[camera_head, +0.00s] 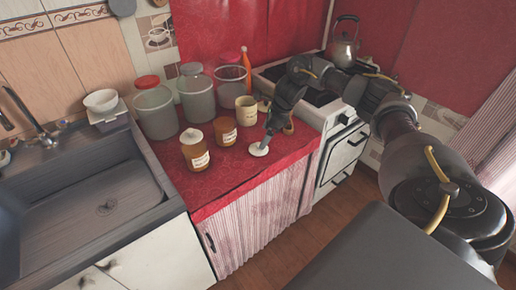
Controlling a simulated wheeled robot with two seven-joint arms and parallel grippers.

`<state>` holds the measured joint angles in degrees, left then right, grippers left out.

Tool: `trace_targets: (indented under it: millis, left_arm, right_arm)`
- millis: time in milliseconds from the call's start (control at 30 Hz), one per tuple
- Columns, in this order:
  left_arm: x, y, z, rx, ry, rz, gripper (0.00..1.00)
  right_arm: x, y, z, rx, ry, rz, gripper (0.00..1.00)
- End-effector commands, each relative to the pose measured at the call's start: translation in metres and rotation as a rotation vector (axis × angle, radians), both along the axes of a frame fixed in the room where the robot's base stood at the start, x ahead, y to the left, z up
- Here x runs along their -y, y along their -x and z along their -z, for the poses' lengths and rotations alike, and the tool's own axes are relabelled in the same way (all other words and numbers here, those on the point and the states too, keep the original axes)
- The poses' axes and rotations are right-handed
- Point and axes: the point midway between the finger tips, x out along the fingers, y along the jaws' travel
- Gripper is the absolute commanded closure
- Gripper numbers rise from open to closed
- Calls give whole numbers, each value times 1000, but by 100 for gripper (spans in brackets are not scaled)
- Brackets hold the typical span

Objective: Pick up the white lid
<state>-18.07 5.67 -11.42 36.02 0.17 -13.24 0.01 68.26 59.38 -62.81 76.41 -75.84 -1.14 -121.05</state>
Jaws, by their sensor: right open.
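The white lid (259,150) is a small pale disc lying on the red counter cloth near the front edge. My right gripper (277,137) reaches down over the counter from the right and is open. One finger ends right at the lid's upper edge; I cannot tell whether it touches. The other finger is to the right, beside a small brown object it partly hides. A brown jar (200,158) with a pale top stands left of the lid. My left gripper is not in view.
A smaller brown jar (223,133) and a cream pot (246,112) stand close behind the lid. Large glass jars (156,115) and an orange bottle (246,67) are farther back. The stove (340,150) is right, the sink (85,205) left. The front-left counter is clear.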

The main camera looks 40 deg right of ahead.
Motion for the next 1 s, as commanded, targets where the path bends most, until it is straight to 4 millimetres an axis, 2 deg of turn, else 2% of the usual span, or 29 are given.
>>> trace_targets:
  millis: [333,600,733,933,1000]
  left_arm:
    - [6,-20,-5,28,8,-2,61]
    - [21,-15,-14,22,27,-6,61]
    - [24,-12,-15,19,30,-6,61]
    - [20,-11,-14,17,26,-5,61]
    - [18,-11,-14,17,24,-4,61]
  right_arm:
    - [-5,-5,16,-3,0,-1,7]
    - [-12,-13,52,-2,-1,-1,7]
    - [-14,-15,59,-1,1,0,7]
    - [-14,-15,60,0,1,-1,7]
    - [-14,-15,60,0,0,-1,17]
